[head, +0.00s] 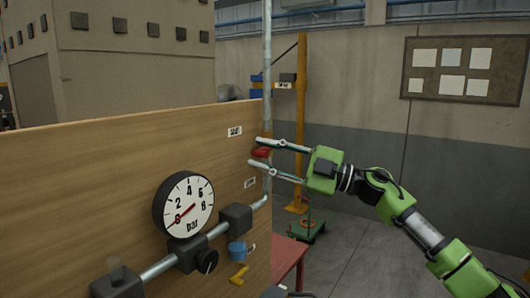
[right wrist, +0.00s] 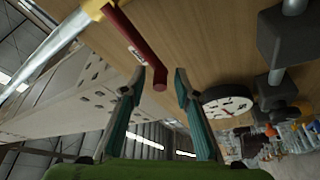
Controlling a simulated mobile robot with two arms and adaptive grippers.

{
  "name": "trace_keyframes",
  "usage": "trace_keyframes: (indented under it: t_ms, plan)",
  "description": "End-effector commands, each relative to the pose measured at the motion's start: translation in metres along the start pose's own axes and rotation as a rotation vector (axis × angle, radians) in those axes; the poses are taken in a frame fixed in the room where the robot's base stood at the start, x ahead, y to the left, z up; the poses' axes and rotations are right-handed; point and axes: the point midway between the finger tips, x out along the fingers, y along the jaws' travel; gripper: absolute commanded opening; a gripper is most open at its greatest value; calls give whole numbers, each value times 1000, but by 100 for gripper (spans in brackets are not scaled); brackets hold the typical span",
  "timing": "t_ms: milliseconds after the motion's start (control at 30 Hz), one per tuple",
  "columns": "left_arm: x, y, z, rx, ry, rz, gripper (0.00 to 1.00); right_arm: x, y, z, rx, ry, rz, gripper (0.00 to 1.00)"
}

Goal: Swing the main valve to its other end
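The main valve's red lever (head: 262,152) is at the right edge of the wooden panel (head: 120,165), by the vertical pipe (head: 267,80). In the right wrist view the red lever (right wrist: 140,45) runs from a yellow valve body (right wrist: 95,8) to its round end. My right gripper (head: 257,152) is open, one finger above the lever and one below. In the right wrist view its fingertips (right wrist: 160,75) stand either side of the lever's end, with gaps showing. My left gripper is not in view.
A pressure gauge (head: 190,205), its needle low, sits on the panel above a horizontal pipe (head: 160,267) with a black knob (head: 207,262). A small yellow handle (head: 239,275) and a blue part (head: 237,252) are nearby. A red table (head: 290,255) stands behind. Floor at right is clear.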

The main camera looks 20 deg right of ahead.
Motion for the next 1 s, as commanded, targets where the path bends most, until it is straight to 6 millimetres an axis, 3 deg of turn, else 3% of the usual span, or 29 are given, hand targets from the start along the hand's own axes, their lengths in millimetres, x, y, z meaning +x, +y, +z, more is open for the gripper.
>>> trace_keyframes:
  t_ms: [133, 267, 1000]
  plan:
    - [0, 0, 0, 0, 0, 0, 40, 0, 0, 0, 0, 0, 0, 29]
    - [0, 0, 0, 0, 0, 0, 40, 0, 0, 0, -1, 0, 0, 0]
    - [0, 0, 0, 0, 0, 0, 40, -2, -5, 4, -52, -2, -24, 0]
